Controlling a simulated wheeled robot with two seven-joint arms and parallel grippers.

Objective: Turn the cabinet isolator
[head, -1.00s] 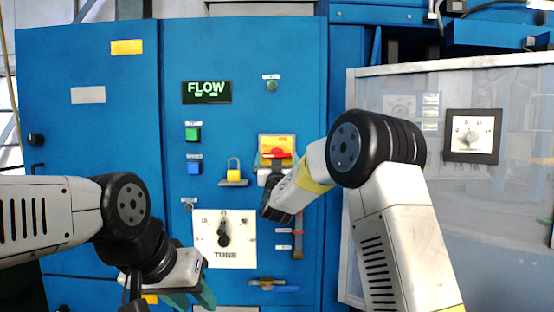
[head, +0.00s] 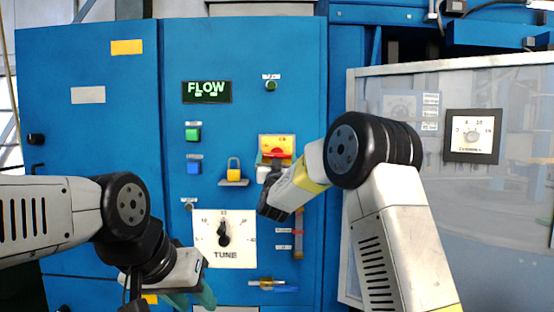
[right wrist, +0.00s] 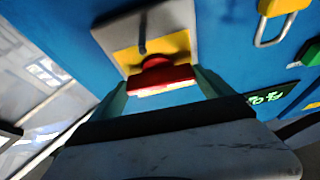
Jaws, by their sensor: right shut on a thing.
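The cabinet isolator is a red handle on a yellow plate (head: 277,141) on the blue cabinet's front, right of centre in the head view. In the right wrist view its red handle (right wrist: 160,78) sits between the green fingers of my right gripper (right wrist: 162,88), which is shut on it. In the head view my right wrist hides the lower part of the isolator and the right fingertips. My left gripper (head: 191,300) is low at the bottom edge, its green fingers apart and nothing seen between them.
A yellow padlock (head: 234,168) hangs on a small bracket left of the isolator. A TUNE dial (head: 224,238), green button (head: 192,134), blue button (head: 194,167) and FLOW display (head: 207,92) are on the same panel. A clear guard panel (head: 400,110) stands at the right.

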